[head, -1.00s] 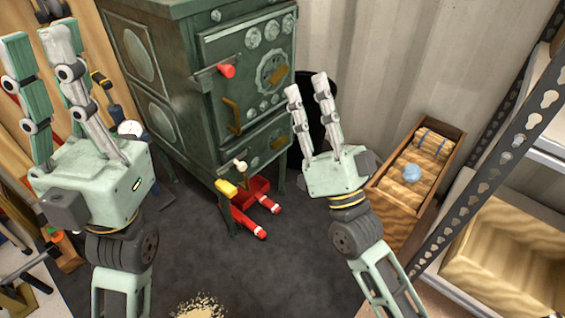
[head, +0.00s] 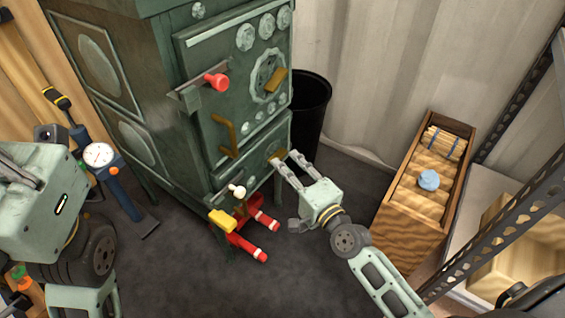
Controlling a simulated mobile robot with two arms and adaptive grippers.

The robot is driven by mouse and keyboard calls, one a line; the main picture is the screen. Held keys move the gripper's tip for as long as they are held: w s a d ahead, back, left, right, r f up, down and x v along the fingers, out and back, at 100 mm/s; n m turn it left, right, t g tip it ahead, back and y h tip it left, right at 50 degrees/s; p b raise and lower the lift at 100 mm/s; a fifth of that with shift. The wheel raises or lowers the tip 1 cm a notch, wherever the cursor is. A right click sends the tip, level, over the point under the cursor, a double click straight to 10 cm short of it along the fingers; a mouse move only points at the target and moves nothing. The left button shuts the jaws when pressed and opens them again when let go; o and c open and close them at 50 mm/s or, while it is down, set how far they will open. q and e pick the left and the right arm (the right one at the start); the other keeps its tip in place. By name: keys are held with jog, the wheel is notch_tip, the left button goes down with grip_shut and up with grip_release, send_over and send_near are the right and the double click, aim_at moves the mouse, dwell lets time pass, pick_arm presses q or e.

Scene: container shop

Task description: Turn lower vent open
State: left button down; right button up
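The dark green stove (head: 150,60) stands at the centre left of the head view. Its lower door has a vent with a brass tab (head: 279,155), mostly behind my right gripper. My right gripper (head: 283,157) is at this tab, with its two fingers apart and one tip to either side of it. I cannot tell whether a finger touches the tab. The upper vent (head: 267,72) is a round plate with its own brass tab (head: 275,80). My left gripper's body shows at the left edge, with its fingertips out of view.
Below the lower door are a yellow-headed tool (head: 222,220) and a red item with two red-and-white legs (head: 248,243). A black bin (head: 312,110) stands behind the stove's right side. A wooden crate (head: 398,215) and metal shelving (head: 500,222) are at the right.

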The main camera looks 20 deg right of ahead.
aim_at(277, 156)
jog(key=shift+x, duration=1.3)
grip_shut()
